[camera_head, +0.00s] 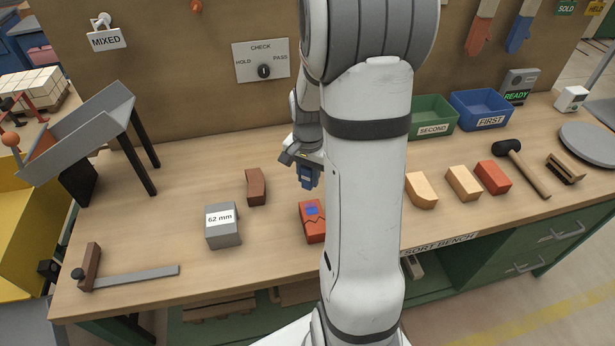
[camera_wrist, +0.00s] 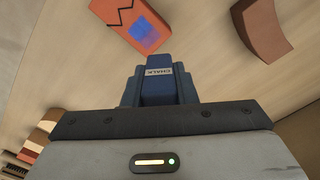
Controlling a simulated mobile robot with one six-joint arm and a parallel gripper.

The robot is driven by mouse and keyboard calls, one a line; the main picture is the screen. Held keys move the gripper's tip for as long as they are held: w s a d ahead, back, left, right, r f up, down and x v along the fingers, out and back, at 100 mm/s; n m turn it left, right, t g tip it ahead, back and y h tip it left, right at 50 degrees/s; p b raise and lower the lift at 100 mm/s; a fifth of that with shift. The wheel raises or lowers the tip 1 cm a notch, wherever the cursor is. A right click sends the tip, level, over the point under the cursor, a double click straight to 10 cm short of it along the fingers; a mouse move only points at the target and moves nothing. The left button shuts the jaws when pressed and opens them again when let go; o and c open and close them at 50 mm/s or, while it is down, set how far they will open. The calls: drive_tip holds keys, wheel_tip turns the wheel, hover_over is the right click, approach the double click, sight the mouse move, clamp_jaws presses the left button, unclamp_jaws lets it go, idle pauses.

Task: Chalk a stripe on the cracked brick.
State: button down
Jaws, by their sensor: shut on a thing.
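The cracked brick (camera_head: 316,232) is orange-red and lies on the bench, left of my arm, with a dark zigzag crack and a blue patch on its top. In the wrist view the brick (camera_wrist: 117,14) is at the top, with the blue patch near its lower end and part of it cut off by the frame edge. My gripper (camera_head: 307,178) is shut on the blue chalk (camera_wrist: 156,84), whose label reads CHALK. It is behind the brick in the head view, and the chalk appears apart from the brick. The chalk's far end shows beyond the fingers.
A curved brown brick (camera_head: 256,188) and a grey 62 mm block (camera_head: 223,230) lie to the left. A square tool (camera_head: 130,275) is at front left. Several bricks, a mallet (camera_head: 522,168) and a brush (camera_head: 565,168) lie right. Green (camera_head: 433,130) and blue (camera_head: 483,122) bins stand behind.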

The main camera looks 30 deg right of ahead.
drive_tip(key=shift+r+p, duration=0.65)
drive_tip(key=shift+r, duration=0.7)
drive_tip(key=shift+f, duration=0.15)
